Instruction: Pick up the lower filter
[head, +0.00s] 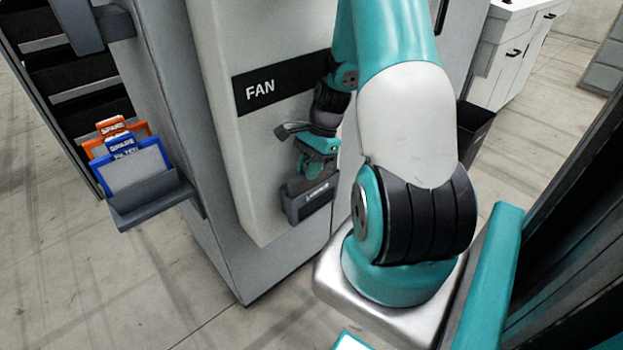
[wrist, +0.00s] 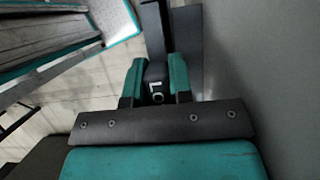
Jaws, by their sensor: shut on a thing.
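My gripper (head: 317,166) is at the front of the grey cabinet, below the FAN label. Its teal fingers are shut on a dark tab of the lower filter (wrist: 156,74), whose white lettering shows between them in the wrist view.
A side tray (head: 150,203) at the left holds a blue-framed spare filter (head: 133,171) and an orange-framed one (head: 148,130) behind it. The grey cabinet (head: 225,160) stands close to my gripper. A dark bin (head: 478,122) is behind my arm. Open floor lies at the lower left.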

